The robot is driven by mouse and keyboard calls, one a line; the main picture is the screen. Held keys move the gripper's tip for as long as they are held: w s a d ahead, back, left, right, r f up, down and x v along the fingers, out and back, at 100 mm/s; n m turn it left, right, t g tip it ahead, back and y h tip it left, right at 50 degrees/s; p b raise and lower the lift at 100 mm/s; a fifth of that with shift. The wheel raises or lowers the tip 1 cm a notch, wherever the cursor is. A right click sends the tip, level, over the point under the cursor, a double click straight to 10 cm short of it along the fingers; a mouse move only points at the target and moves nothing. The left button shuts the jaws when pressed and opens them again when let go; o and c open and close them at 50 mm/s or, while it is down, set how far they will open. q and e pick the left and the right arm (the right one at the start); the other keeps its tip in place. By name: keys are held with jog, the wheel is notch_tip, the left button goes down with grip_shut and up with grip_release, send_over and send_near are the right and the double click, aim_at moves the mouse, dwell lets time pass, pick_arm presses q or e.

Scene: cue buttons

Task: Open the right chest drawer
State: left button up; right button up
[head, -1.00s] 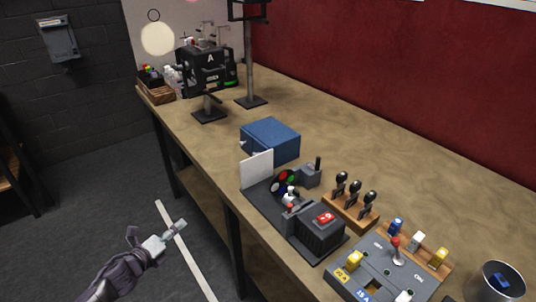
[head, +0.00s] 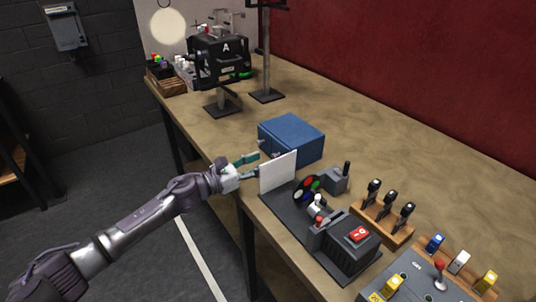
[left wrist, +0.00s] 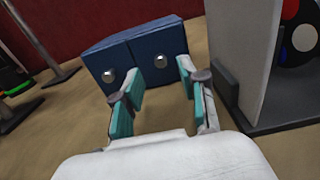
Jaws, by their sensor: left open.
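The blue chest (head: 292,138) sits on the workbench, behind a white upright panel. In the left wrist view its front (left wrist: 130,58) shows two drawers side by side, each with a round silver knob. The right drawer's knob (left wrist: 160,62) is between and just beyond the tips of my left gripper (left wrist: 158,78); the left drawer's knob (left wrist: 108,75) is outside the left finger. Both drawers look closed. In the head view my left gripper (head: 256,167) is open and empty in front of the chest. My right gripper is not in view.
The white panel (head: 278,172) stands close to the right of my left gripper. A black stand (head: 222,105) is farther back.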

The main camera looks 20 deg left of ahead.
pick_arm(q)
jog(key=shift+x, duration=1.9)
grip_shut()
